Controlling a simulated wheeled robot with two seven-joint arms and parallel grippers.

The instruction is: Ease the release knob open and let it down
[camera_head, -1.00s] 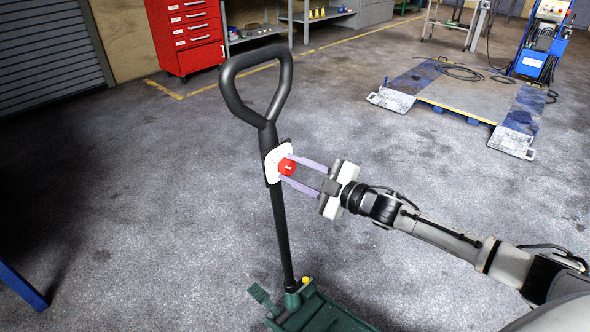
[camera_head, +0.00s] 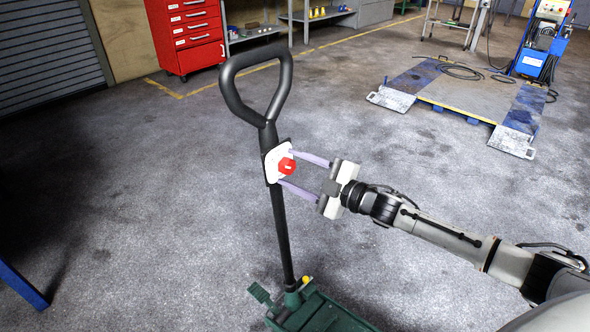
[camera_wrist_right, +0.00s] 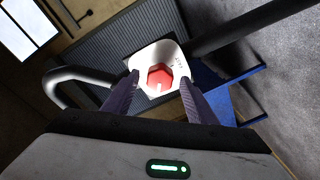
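The red release knob (camera_head: 287,165) sits on a white plate (camera_head: 272,158) fixed to the black handle (camera_head: 279,225) of the jack. The handle stands nearly upright, with a loop grip at its top. The green jack body (camera_head: 318,315) shows at the bottom edge. My right gripper (camera_head: 305,173) reaches in from the right, its fingers spread on either side of the knob with gaps. In the right wrist view the knob (camera_wrist_right: 160,78), with a white mark on its lower face, lies between the two open fingertips (camera_wrist_right: 158,84). My left gripper is out of view.
A green pedal (camera_head: 260,293) and a small yellow part (camera_head: 307,280) are at the jack's base. A red tool cabinet (camera_head: 188,38) stands at the back. A blue lift platform (camera_head: 462,95) lies at the back right. The floor around the handle is clear.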

